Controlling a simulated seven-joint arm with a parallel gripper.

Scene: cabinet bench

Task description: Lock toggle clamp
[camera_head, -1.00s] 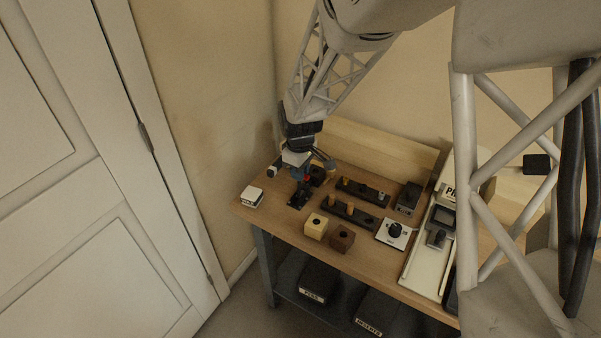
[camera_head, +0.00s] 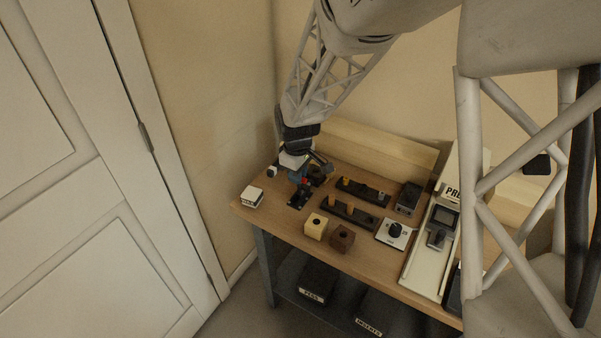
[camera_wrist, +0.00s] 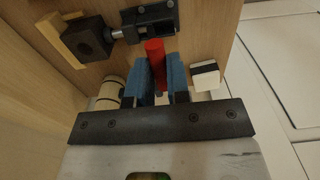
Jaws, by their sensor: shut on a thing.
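The toggle clamp (camera_wrist: 153,22) shows at the top of the wrist view, with a dark base, a metal plunger and a red handle (camera_wrist: 155,52). In the head view its dark base plate (camera_head: 298,199) lies on the bench's left part, and a bit of red shows just above it. My gripper (camera_wrist: 160,85) has its blue fingers on both sides of the red handle and is shut on it. A dark block with a round hole (camera_wrist: 92,42) sits by the plunger's end, against a wooden piece. Whether the plunger presses on the block I cannot tell.
A white block with a dark band (camera_head: 252,196) lies left of the clamp. Yellow (camera_head: 315,228) and brown (camera_head: 341,240) blocks, peg racks (camera_head: 348,214), a knob box (camera_head: 394,234) and a pale press-like unit (camera_head: 430,250) stand to the right. The bench's front left is clear.

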